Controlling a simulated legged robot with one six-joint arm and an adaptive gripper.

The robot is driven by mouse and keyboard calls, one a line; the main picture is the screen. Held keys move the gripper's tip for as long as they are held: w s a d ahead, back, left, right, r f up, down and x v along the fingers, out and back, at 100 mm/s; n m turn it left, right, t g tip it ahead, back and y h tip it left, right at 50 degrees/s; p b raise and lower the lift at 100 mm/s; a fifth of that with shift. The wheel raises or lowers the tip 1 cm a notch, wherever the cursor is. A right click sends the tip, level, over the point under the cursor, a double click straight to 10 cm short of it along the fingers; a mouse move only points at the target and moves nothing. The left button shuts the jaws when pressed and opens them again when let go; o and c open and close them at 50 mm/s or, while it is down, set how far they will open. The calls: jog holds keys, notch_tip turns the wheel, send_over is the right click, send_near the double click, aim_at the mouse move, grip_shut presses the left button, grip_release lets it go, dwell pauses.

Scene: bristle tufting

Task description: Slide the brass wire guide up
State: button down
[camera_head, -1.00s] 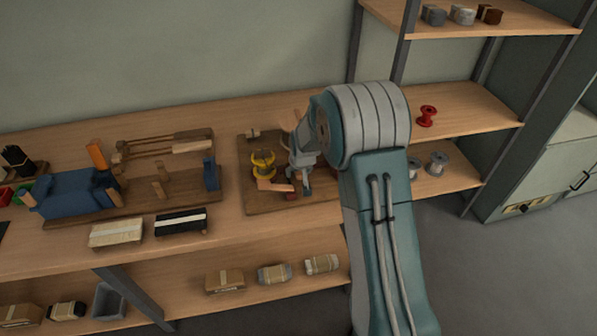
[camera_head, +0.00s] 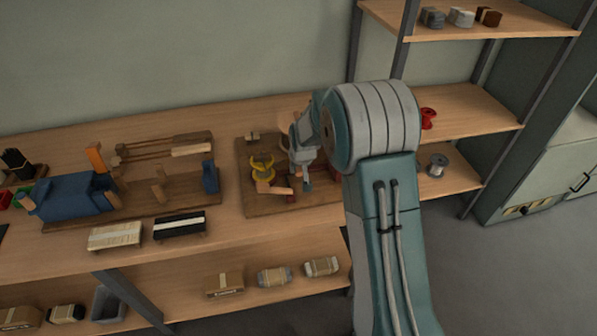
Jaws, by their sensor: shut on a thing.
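My gripper (camera_head: 306,178) is at the wooden board (camera_head: 243,183) on the right part of the bench, just right of a yellow spool (camera_head: 262,168). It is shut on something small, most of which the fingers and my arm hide. I cannot make out the brass wire guide clearly. Wooden pieces (camera_head: 276,188) lie low in front of the yellow spool, close left of the fingertips. The right side of the board is behind my arm.
A blue clamp-like block (camera_head: 75,195) and a wooden frame (camera_head: 165,165) stand to the left. Two bristle bundles, one pale (camera_head: 115,235) and one black (camera_head: 180,225), lie at the front edge. A red spool (camera_head: 428,118) and a grey spool (camera_head: 437,165) sit on shelves at right.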

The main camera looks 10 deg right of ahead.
jog(key=shift+c, duration=2.2)
grip_release()
jog(key=shift+r, duration=0.15)
jog(key=v, duration=1.1)
jog(key=shift+s+r, duration=0.2)
jog(key=shift+r, duration=0.15)
jog(key=shift+a, duration=0.1)
jog(key=s+r, duration=1.1)
jog(key=s, duration=0.3)
jog(key=s+r+t, duration=0.1)
jog(key=s, duration=1.6)
jog(key=shift+s+r, duration=0.15)
jog(key=shift+s, duration=0.2)
